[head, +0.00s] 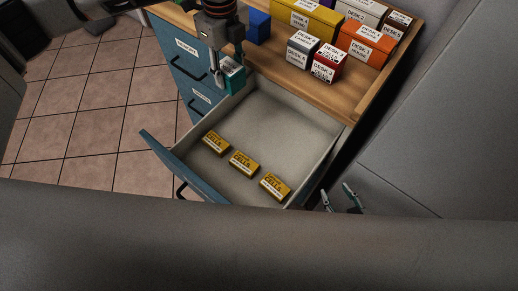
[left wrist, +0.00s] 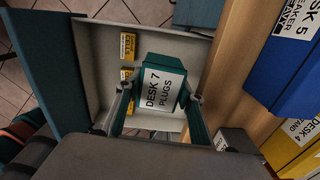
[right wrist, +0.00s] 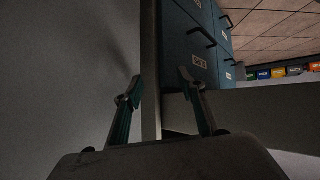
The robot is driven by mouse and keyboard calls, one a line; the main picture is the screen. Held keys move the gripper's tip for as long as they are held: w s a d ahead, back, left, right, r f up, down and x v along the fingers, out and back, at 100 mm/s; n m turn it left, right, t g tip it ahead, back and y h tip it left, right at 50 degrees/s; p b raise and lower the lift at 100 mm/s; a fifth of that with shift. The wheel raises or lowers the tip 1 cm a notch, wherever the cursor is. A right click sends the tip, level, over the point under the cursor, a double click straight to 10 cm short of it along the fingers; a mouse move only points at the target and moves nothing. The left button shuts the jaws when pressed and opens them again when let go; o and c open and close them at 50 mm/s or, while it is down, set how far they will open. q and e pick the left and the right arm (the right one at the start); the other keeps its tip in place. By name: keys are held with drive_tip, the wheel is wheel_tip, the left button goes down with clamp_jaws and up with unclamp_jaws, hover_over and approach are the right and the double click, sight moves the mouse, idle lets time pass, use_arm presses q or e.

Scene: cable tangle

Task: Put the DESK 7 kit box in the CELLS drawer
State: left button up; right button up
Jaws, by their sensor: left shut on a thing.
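The teal DESK 7 PLUGS kit box (head: 234,76) is held in my left gripper (head: 228,84), which is shut on it. Its label faces the camera in the left wrist view (left wrist: 162,88). The box is at the back left corner of the open drawer (head: 288,110), seemingly above the drawer; the exact height is hard to tell. Three yellow boxes marked CELLS (head: 243,163) lie in a row along the drawer's front. My right gripper (head: 342,198) is open and empty, outside the drawer's right side. In the right wrist view a pale upright panel (right wrist: 151,60) shows between its fingers.
The wooden top (head: 300,80) behind the drawer carries several kit boxes, including a red one (head: 328,64), an orange one (head: 366,44) and a blue one (head: 257,26). The drawer's middle and back floor is bare. A grey panel (head: 440,130) stands at right.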

use_arm(q)
drive_tip(key=shift+d+n, duration=0.15)
drive_tip(key=shift+n, duration=0.15)
drive_tip(key=shift+f, duration=0.25)
drive_tip(key=b, duration=0.2)
approach(238, 125)
wheel_tip(238, 125, down, 4)
drive_tip(key=shift+s+f+b, duration=0.15)
drive_tip(key=shift+f+b, duration=0.1)
drive_tip(key=shift+b, duration=0.5)
drive_tip(key=shift+f, duration=0.2)
drive_tip(key=shift+r, duration=0.15)
drive_tip(key=o, duration=1.2)
drive_tip(key=shift+c, duration=0.2)
